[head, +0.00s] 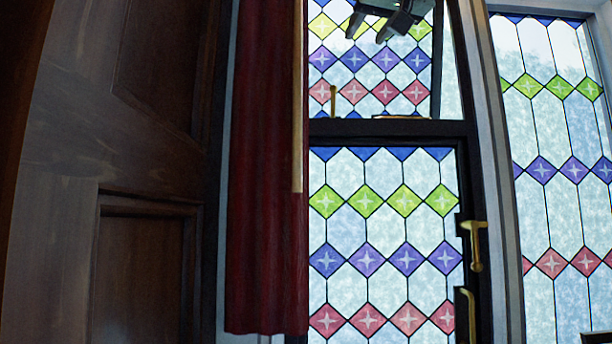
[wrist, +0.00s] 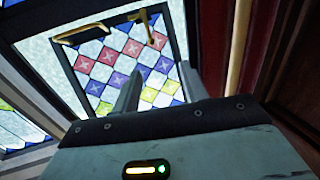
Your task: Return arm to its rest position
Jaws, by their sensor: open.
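My gripper (head: 368,33) shows at the top edge of the head view, in front of the upper stained-glass pane. Its dark fingers point down and stand apart. In the wrist view, the two grey fingers of my gripper (wrist: 161,72) are spread, with only the window behind them. It is open and holds nothing. Most of my arm is out of the head view.
A stained-glass window (head: 385,225) with brass handles (head: 474,245) fills the middle. A dark red curtain (head: 265,170) and a thin brass rod (head: 297,110) hang left of it. Dark wood panelling (head: 150,150) covers the left side. Another patterned window (head: 550,200) is at right.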

